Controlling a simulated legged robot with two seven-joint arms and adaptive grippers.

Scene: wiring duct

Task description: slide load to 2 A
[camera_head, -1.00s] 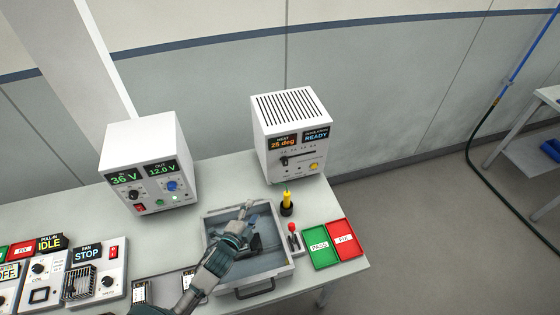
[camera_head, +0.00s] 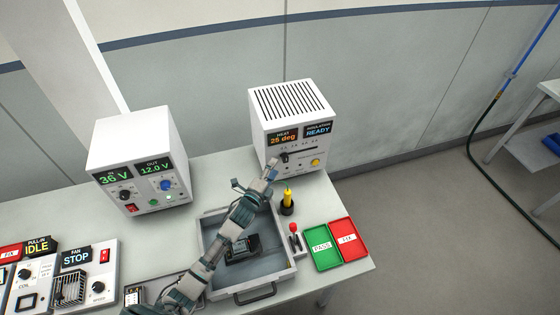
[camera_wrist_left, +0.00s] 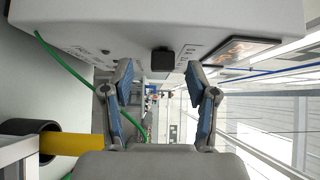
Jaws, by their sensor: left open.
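A white box (camera_head: 293,112) with an orange "25 deg" display and a blue "READY" display stands at the back of the table. A dark slider knob (camera_head: 284,157) sits in a slot on its front face. My left gripper (camera_head: 270,171) is open just in front of that face, close below the knob. In the left wrist view the black knob (camera_wrist_left: 162,60) lies between and just beyond the fingertips of my open left gripper (camera_wrist_left: 160,82), with nothing held. The scale marks are too small to read. My right gripper is out of view.
A yellow-handled tool (camera_head: 287,199) stands in a black holder right of the gripper. A red-knobbed lever (camera_head: 294,228), a green PASS tray (camera_head: 322,244) and a red tray (camera_head: 349,239) are nearby. A grey drawer (camera_head: 277,264) lies under my arm. A green wire (camera_wrist_left: 70,65) passes left.

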